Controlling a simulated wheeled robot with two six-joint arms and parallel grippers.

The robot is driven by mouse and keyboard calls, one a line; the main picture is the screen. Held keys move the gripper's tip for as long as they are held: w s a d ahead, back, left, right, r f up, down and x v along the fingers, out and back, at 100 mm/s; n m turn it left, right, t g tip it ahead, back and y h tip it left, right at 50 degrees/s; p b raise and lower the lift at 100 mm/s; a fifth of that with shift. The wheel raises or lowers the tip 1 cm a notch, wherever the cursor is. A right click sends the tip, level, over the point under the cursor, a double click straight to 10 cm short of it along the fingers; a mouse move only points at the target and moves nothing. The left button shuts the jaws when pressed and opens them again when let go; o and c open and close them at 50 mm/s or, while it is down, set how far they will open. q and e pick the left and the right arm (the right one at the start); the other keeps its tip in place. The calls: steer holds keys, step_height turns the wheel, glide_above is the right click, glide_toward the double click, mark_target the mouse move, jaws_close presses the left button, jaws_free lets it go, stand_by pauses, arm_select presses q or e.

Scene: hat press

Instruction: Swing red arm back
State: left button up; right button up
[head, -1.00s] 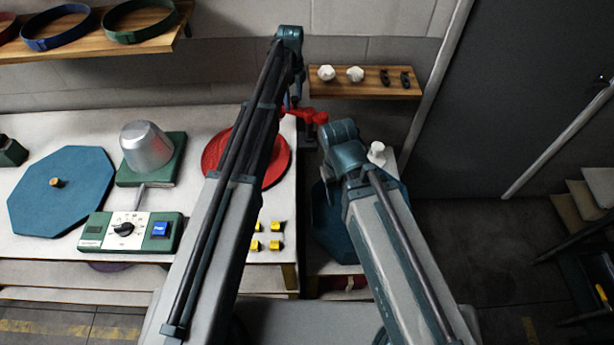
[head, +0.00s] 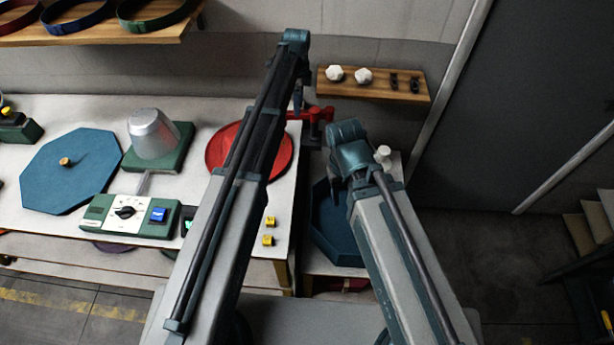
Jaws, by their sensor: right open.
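The red arm (head: 318,113) stands at the back right corner of the white table, behind and beside my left arm. A round red disc (head: 222,148) lies on the table, partly covered by my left arm. My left gripper (head: 298,101) hangs at the end of the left arm, close to the left end of the red arm. It is small and partly hidden, so I cannot tell whether it touches or how its jaws stand. My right gripper (head: 336,186) is open, mostly hidden by its own wrist, above the blue tray, apart from the red arm.
On the white table (head: 90,112) are a blue octagonal board (head: 70,185), a metal hat form (head: 153,137) on a green base, a control box (head: 130,213) and yellow blocks (head: 268,240). A blue tray (head: 335,240) is at right. A wooden shelf (head: 350,90) hangs behind.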

arm_select(q)
steer(key=shift+d+r+p, duration=0.1)
steer(key=shift+r+p, duration=0.25)
steer(key=shift+r, duration=0.05)
steer(key=shift+a+r+p, duration=0.25)
steer(key=shift+r+p, duration=0.5)
steer(key=shift+p, duration=0.05)
steer(key=shift+d+r+p, duration=0.1)
steer(key=shift+r+p, duration=0.25)
step_height(320, 180, up, 12)
steer(key=f+p, duration=0.1)
steer(key=p, duration=1)
steer(key=s+d+f+n+b, duration=0.1)
steer(key=s+f+n+b, duration=0.3)
steer(key=s, duration=0.5)
steer(key=s+d+f+n+b, duration=0.1)
steer(key=s+f+n+b, duration=0.3)
steer(key=s, duration=0.5)
steer(key=s+d+f+n+y+b, duration=0.1)
steer(key=s+d+f+n+b, duration=0.1)
steer(key=s+f+n+b, duration=0.2)
steer(key=shift+s+f+b, duration=1.75)
steer(key=shift+s+b, duration=0.1)
steer(key=shift+s, duration=1.05)
